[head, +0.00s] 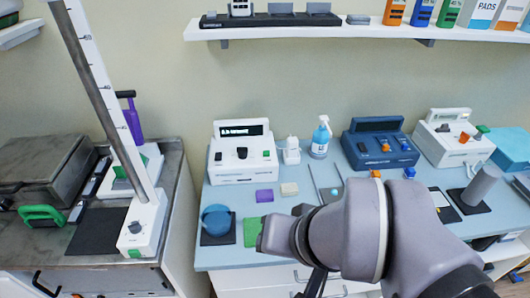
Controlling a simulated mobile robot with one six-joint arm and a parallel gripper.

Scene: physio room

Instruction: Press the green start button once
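A small green button (266,153) shows on the right of the front of a white device (240,168), which stands on the light blue worktop and has a dark display on top. Another green patch (134,253) is at the foot of the white column unit at left. A green piece (482,130) also shows on the white device at right. I cannot tell from labels which is the start button. My gripper (270,236) is at the end of my grey arm, in front of and below the middle white device, apart from its button. Its fingers are not clearly visible.
A blue disc (215,220) on a dark mat and a green pad (252,232) lie near my gripper. A purple block (264,196), spray bottle (321,138) and dark blue device (379,148) stand behind. A shelf (340,31) overhangs the worktop.

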